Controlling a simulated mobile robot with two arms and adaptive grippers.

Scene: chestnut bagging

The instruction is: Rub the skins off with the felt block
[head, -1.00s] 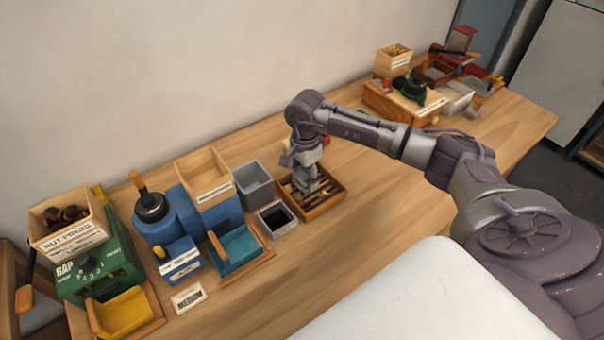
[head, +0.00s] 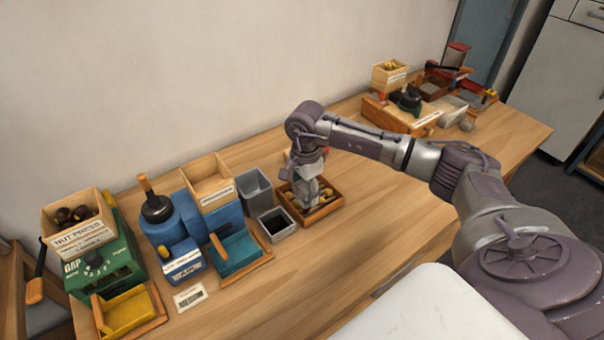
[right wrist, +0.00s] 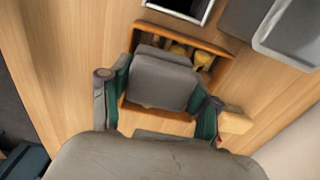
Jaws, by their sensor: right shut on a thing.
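My right gripper (head: 309,204) points down into a small wooden tray (head: 336,208) on the bench. In the right wrist view my right gripper (right wrist: 157,106) is shut on a grey felt block (right wrist: 160,82), with a green-padded finger on each side of it. The block covers much of the wooden tray (right wrist: 213,49). Yellowish chestnuts (right wrist: 181,50) show beside the block at the tray's far side. Chestnuts (head: 325,193) also show around the gripper in the head view. Whether the block touches them is hidden. My left gripper is not in view.
A dark-lined square bin (head: 275,223) and a taller grey bin (head: 254,191) stand just left of the tray. Blue (head: 207,232) and green (head: 112,272) machines stand further left. A pale block (right wrist: 236,121) lies beside the tray. The bench's right middle is clear.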

